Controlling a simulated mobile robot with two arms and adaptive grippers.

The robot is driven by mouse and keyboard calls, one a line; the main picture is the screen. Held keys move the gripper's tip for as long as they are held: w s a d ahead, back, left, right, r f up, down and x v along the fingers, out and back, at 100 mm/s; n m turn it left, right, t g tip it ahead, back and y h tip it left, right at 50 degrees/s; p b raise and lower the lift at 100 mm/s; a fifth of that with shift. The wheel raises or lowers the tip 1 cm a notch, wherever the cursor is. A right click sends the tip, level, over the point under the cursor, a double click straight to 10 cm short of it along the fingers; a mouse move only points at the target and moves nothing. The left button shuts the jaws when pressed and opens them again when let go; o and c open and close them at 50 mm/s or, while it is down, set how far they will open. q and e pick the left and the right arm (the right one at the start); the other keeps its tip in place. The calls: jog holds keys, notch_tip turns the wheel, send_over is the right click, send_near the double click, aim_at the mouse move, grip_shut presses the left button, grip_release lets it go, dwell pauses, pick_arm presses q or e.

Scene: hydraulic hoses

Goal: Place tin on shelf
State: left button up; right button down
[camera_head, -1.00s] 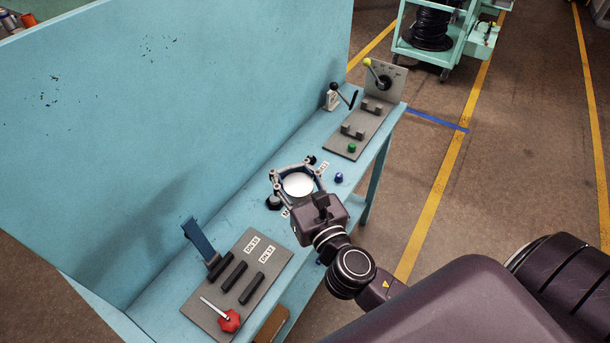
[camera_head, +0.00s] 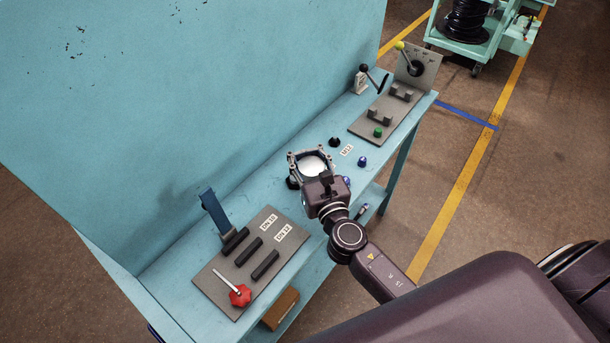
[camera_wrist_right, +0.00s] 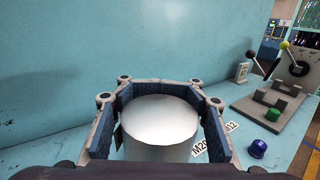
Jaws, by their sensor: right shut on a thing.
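The tin is a white cylinder with a flat round top (camera_head: 312,165), and it also shows large in the right wrist view (camera_wrist_right: 160,118). My right gripper (camera_head: 309,158) is shut on it, with a finger on each side. In the wrist view the gripper (camera_wrist_right: 160,105) frames the tin, which looks upright; its base is hidden. The tin is over the middle of the teal bench, and I cannot tell whether it touches the top. A lower shelf (camera_head: 371,200) shows under the bench top. My left gripper is not in view.
A grey board (camera_head: 205,283) with black bars and a red knob lies at the bench's near end. A blue upright strap (camera_head: 214,212) stands behind it. Another board (camera_head: 364,127) with levers is at the far end. Blue caps (camera_head: 362,161) are near the gripper. A brown box (camera_head: 280,308) sits below.

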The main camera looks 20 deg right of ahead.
jog(key=shift+f+b, duration=1.65)
jog(key=shift+f, duration=1.9)
jog(key=shift+f, duration=0.1)
jog(key=c, duration=1.1)
grip_release()
